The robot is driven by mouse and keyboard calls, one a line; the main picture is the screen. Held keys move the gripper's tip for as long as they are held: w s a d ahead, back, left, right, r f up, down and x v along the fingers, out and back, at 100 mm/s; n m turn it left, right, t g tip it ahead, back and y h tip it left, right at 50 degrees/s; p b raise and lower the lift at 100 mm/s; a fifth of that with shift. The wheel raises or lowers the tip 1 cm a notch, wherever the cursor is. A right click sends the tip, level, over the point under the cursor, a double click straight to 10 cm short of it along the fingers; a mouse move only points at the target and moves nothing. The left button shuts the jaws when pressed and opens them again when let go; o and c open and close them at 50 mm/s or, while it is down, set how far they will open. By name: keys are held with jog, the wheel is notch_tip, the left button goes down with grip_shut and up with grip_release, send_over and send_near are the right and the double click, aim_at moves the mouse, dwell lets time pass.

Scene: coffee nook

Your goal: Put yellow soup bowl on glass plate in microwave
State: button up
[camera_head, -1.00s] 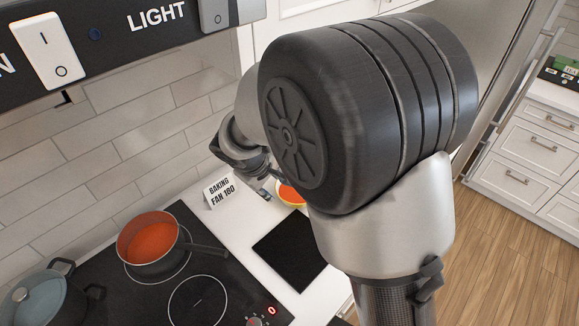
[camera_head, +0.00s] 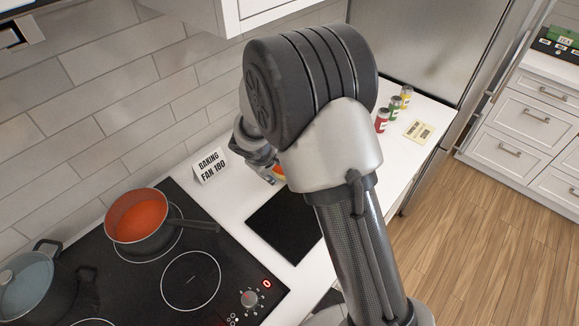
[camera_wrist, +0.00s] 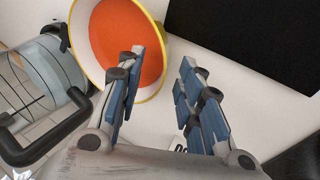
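The yellow soup bowl (camera_wrist: 108,30), with a yellow rim, white wall and orange soup, is at the upper left of the wrist view. In the head view only a small orange and yellow part of the bowl (camera_head: 279,171) shows beside my arm. My gripper (camera_wrist: 160,60) has its blue-padded fingers spread apart. The left finger overlaps the bowl's soup and rim in the picture, and the right finger is outside the rim. I cannot tell whether either finger touches it. In the head view my gripper (camera_head: 270,172) is mostly hidden by my arm. No microwave or glass plate shows.
A black board (camera_head: 287,226) lies on the white counter near the bowl. A "BAKING FAN 180" sign (camera_head: 209,166) stands by the wall. The hob at left holds a red-soup pan (camera_head: 139,220) and a blue pot (camera_head: 38,288). Several small jars (camera_head: 394,105) stand at right.

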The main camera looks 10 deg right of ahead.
jog(key=x, duration=0.3)
jog(key=shift+f, duration=0.1)
grip_shut()
dwell(0.7)
